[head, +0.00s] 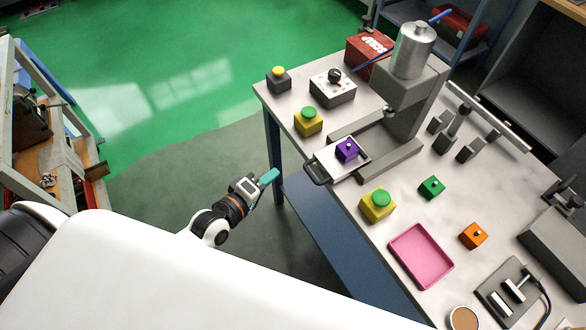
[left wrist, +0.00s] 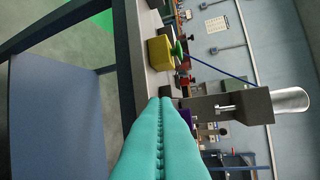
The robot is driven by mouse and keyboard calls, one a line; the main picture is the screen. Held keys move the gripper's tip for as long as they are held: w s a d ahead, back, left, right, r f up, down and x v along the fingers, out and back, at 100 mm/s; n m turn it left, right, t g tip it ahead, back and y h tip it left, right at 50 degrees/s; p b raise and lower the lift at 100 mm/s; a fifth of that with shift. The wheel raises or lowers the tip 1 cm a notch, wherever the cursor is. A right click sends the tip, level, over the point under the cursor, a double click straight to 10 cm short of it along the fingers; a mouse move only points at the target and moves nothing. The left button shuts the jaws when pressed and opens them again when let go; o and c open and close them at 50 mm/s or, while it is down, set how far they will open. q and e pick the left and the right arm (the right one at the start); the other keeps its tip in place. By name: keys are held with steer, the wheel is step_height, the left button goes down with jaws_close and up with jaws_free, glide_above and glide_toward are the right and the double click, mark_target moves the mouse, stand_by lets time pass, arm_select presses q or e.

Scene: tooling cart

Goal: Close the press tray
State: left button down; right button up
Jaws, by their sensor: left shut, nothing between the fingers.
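The press (head: 405,85) stands on the cart top, with a silver cylinder on its head. Its tray (head: 325,163) sticks out toward the cart's left edge, with a dark handle (head: 314,174) at its outer end. My right gripper is not in view.
Yellow boxes with green buttons stand on either side of the tray, one behind (head: 308,122) and one in front (head: 377,205). A pink tray (head: 421,256), a green block (head: 431,188) and an orange block (head: 473,236) lie nearer.

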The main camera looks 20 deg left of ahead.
mark_target(332, 153)
arm_select(q)
steer(key=w+d+f+p, duration=0.1)
steer(key=w+d+f, duration=0.1)
steer(key=w+d, duration=0.2)
steer(key=shift+w+d, duration=0.25)
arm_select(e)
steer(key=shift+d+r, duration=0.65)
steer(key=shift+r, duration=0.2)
arm_select(q)
steer(key=w+d, duration=0.2)
steer(key=w, duration=0.1)
steer(key=w+d+b, duration=0.1)
steer(key=w+d, duration=0.4)
steer(key=w, duration=0.1)
steer(key=shift+w+d, duration=0.2)
steer(key=shift+w, duration=0.1)
steer(key=shift+r, duration=0.15)
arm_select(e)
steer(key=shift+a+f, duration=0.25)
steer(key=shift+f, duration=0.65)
arm_select(q)
steer(key=shift+r, duration=0.1)
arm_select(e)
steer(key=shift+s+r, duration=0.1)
